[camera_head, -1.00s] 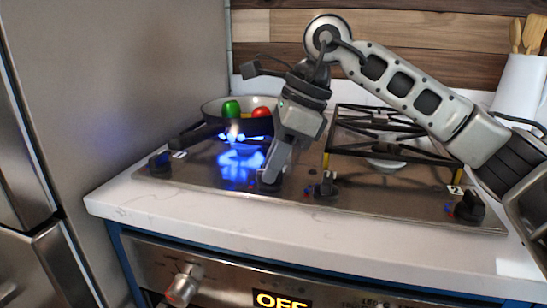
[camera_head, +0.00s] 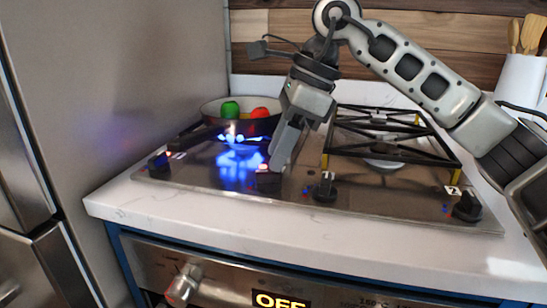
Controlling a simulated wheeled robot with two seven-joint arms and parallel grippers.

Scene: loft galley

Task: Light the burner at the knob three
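The cooktop (camera_head: 225,184) has a row of dark knobs along its front. My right gripper (camera_head: 276,168) points down at the second knob from the left (camera_head: 268,181), its fingertip just above or against it; contact and finger opening cannot be told. A red-lit label sits behind this knob. The leftmost knob (camera_head: 158,162) also has a reddish label. The third knob from the left (camera_head: 325,188) is labelled 1, and the rightmost knob (camera_head: 467,207) has label 2. No label reads clearly as three. A blue flame (camera_head: 240,138) burns at the left, below the pan. My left gripper is out of view.
A dark pan (camera_head: 210,110) with a green and a red item stands on the left burner. The right burner grate (camera_head: 385,150) is empty. A utensil crock (camera_head: 520,85) stands at the back right. The fridge (camera_head: 110,90) rises on the left.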

